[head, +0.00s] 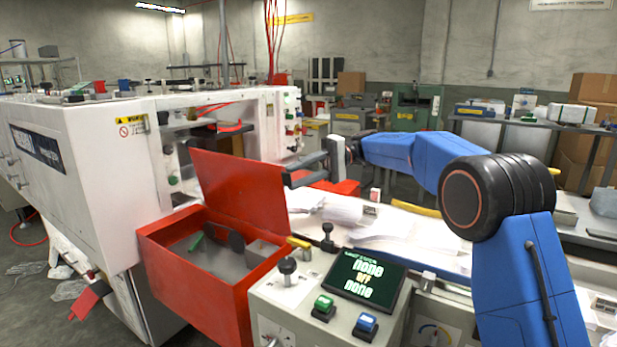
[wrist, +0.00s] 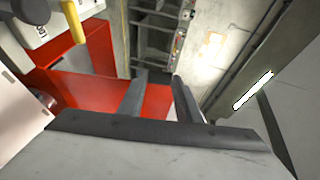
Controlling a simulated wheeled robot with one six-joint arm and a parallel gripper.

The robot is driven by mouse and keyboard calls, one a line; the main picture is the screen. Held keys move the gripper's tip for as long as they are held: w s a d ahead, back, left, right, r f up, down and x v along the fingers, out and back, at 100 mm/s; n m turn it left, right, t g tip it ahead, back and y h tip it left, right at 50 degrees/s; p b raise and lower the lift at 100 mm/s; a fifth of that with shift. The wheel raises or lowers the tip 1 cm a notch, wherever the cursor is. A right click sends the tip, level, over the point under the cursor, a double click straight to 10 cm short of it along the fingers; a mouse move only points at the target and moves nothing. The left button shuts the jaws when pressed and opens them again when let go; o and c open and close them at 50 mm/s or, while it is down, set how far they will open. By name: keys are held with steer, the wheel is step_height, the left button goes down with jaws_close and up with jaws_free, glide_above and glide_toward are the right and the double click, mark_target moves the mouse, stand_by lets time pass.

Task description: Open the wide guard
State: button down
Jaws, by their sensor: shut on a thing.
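The wide guard looks to be the large red panel (head: 238,190) standing tilted up over the open red box (head: 165,250) at the machine's front. My gripper (head: 290,178) is at the panel's upper right edge in the head view, with its fingers pointing left. In the wrist view my two dark fingers (wrist: 160,80) lie on either side of a red surface (wrist: 155,103), taken to be the guard, and are shut on it. The exact contact at the fingertips is hard to make out. Inside the box are a green piece and dark round parts.
A control panel with a screen (head: 366,277), a green button (head: 324,304) and a blue button (head: 367,323) stands in front. White paper stacks (head: 400,228) lie behind it, below my arm. The white machine body (head: 75,165) fills the left. Shelves and boxes stand far right.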

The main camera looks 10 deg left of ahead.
steer(key=shift+w, duration=0.1)
steer(key=c, duration=1.3)
jaws_free()
